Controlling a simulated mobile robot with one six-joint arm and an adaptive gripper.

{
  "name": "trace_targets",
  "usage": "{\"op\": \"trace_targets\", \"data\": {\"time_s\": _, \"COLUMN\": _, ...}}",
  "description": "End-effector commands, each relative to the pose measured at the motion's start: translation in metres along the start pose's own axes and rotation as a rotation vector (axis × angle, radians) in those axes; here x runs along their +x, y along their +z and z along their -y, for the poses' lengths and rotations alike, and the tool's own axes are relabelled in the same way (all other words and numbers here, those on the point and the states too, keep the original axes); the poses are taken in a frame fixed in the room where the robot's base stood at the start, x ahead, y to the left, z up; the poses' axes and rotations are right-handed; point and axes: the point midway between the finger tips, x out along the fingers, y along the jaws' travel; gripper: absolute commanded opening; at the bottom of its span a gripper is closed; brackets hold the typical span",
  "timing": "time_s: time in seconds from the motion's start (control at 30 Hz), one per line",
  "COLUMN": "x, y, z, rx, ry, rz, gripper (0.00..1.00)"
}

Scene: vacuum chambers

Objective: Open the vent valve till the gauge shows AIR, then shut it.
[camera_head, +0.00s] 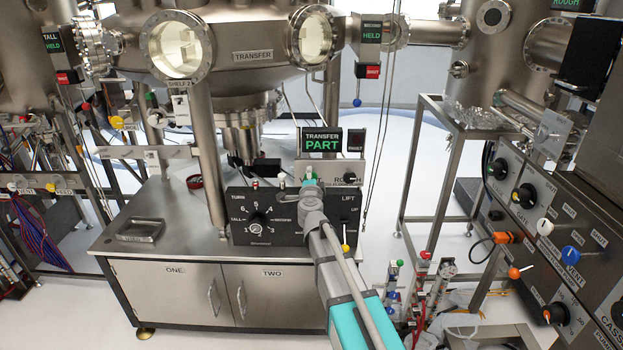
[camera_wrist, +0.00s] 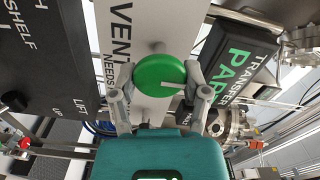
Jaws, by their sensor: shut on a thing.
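The vent valve's round green knob (camera_wrist: 159,75) sits on a pale panel lettered VENT, in the middle of the wrist view. A white pointer line on it points right in that view. My gripper (camera_wrist: 161,84) is shut on the knob, one finger on each side. In the head view my gripper (camera_head: 310,185) reaches the pale panel from below and hides most of the knob.
A dark control box (camera_head: 258,215) with a numbered dial and LIFT markings stands left of my gripper. A steel cabinet (camera_head: 165,290) is below. A panel at right carries a blue knob (camera_head: 570,255) marked VENT. A metal tray (camera_head: 140,230) lies on the cabinet top.

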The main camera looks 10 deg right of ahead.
Motion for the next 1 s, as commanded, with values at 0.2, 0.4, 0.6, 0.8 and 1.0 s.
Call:
{"op": "trace_targets", "data": {"time_s": 0.2, "x": 0.0016, "y": 0.0001, "z": 0.0004, "rx": -0.004, "ry": -0.001, "rz": 0.0, "gripper": 0.13}}
{"op": "trace_targets", "data": {"time_s": 0.4, "x": 0.0011, "y": 0.0, "z": 0.0003, "rx": -0.002, "ry": 0.0, "rz": 0.0, "gripper": 0.95}}
{"op": "trace_targets", "data": {"time_s": 0.6, "x": 0.0005, "y": 0.0, "z": 0.0001, "rx": -0.001, "ry": 0.0, "rz": 0.0, "gripper": 0.95}}
{"op": "trace_targets", "data": {"time_s": 0.8, "x": -0.0001, "y": 0.0, "z": 0.0001, "rx": 0.0, "ry": 0.0, "rz": 0.0, "gripper": 0.95}}
{"op": "trace_targets", "data": {"time_s": 1.0, "x": -0.0075, "y": -0.0002, "z": 0.0, "rx": 0.0, "ry": 0.0, "rz": 0.0, "gripper": 0.95}}
